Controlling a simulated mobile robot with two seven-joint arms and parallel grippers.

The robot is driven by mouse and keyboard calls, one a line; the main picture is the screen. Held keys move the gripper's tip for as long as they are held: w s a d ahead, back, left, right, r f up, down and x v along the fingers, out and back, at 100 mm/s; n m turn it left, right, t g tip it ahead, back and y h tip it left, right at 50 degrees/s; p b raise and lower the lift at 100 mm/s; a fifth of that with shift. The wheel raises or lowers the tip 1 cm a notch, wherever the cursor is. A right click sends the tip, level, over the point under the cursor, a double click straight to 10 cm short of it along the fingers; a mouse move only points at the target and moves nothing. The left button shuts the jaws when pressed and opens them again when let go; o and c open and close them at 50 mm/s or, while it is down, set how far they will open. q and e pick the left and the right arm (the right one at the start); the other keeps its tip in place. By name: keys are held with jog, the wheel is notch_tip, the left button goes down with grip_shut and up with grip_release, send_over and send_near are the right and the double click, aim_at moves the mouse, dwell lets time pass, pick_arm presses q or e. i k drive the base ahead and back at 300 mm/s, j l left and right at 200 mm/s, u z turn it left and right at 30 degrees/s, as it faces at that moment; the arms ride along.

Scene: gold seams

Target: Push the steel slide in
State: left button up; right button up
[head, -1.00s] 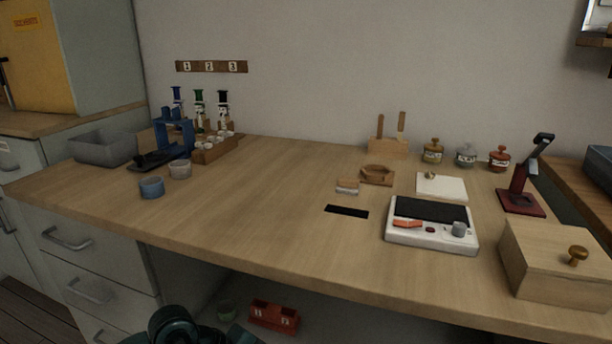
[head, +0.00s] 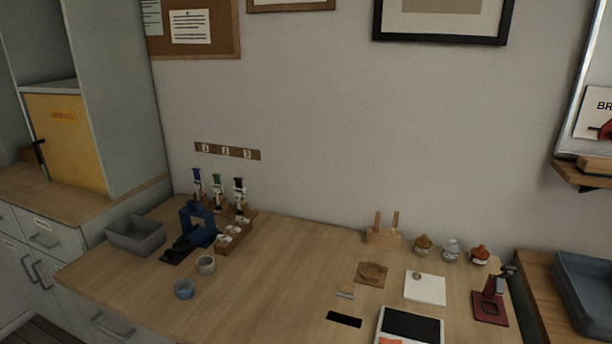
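I cannot make out a steel slide for certain in the head view. A dark red stand (head: 489,306) with a grey and black tilted upper part stands at the right of the bench, near its edge. A blue stand (head: 197,226) with a black base stands at the back left, beside a wooden rack that holds several syringes (head: 239,193) with coloured tops. Neither of my grippers is in view.
The wooden bench (head: 270,290) is clear in its middle. A grey bin (head: 136,236), a blue cup (head: 184,289) and a pale cup (head: 206,264) are at left. A white-framed device (head: 410,326), white tile (head: 425,288) and several small jars are at right. A yellow door (head: 66,150) is far left.

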aim_at(180, 250)
jog(key=i+j+z, duration=0.15)
jog(key=j, duration=0.3)
jog(key=i+j+z, duration=0.2)
jog(key=j, duration=0.2)
jog(key=j+z, duration=0.15)
jog(key=j, duration=0.3)
